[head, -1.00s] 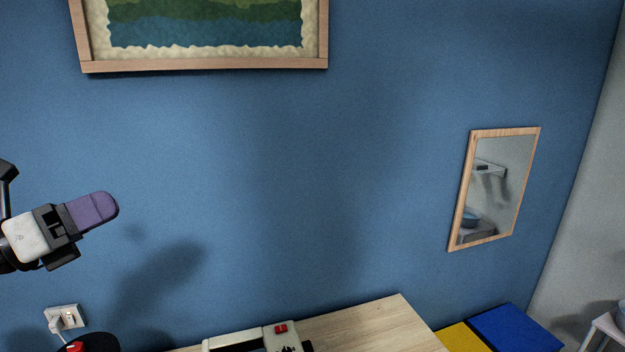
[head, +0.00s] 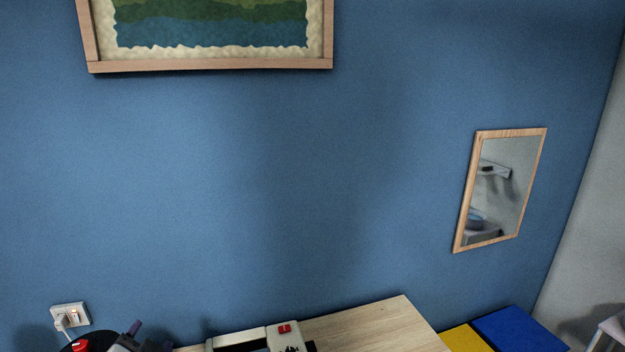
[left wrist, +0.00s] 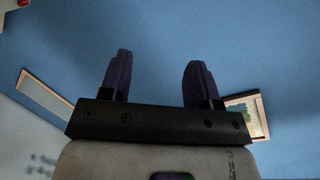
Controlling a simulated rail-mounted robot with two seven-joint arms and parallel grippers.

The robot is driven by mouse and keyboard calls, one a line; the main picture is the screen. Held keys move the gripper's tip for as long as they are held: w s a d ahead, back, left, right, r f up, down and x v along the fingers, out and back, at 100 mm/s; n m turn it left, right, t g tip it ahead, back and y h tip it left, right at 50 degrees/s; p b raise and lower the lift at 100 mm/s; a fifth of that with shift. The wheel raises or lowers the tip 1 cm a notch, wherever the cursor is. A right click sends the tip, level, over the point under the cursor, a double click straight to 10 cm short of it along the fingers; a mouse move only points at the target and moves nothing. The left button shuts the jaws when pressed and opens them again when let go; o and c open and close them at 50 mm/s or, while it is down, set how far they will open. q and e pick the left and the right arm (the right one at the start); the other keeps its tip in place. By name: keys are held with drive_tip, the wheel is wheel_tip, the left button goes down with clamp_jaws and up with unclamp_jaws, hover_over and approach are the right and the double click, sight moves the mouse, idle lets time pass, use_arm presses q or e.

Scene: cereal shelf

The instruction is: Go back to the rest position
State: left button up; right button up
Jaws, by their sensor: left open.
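My left gripper (head: 150,335) shows at the bottom left of the head view, with only its dark body and purple fingertips in sight. In the left wrist view the same left gripper (left wrist: 160,80) has its two purple fingers spread apart. Nothing is between them, and blue wall shows behind. My right gripper is in neither view.
A wooden table (head: 370,325) stands at the bottom, with a white device with a red button (head: 284,329) on it. A blue box (head: 515,330) and a yellow box (head: 465,340) are to its right. The blue wall carries a mirror (head: 500,190), a framed picture (head: 210,35) and a socket (head: 70,315).

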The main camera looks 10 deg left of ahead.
use_arm(q)
drive_tip(key=s+d+f+g+h, duration=0.25)
drive_tip(key=s+d+f, duration=0.25)
drive_tip(key=f, duration=0.5)
drive_tip(key=s+d+f+g+h, duration=0.25)
drive_tip(key=s+d+f, duration=0.3)
drive_tip(key=f, duration=0.45)
drive_tip(key=s+d+f+n+g+h, duration=0.1)
drive_tip(key=s+d+f+g, duration=0.15)
drive_tip(key=s+f, duration=0.45)
drive_tip(key=s+d+f+n+g+h, duration=0.1)
drive_tip(key=s+d+f+g, duration=0.15)
drive_tip(key=s+f, duration=0.45)
drive_tip(key=w+p+v, duration=0.2)
drive_tip(key=p+v, duration=0.7)
drive_tip(key=v, duration=0.1)
drive_tip(key=w+r+p+v, duration=0.1)
drive_tip(key=w+p+v, duration=0.1)
drive_tip(key=p+v, duration=0.8)
drive_tip(key=shift+r+p, duration=0.3)
drive_tip(key=shift+r, duration=0.2)
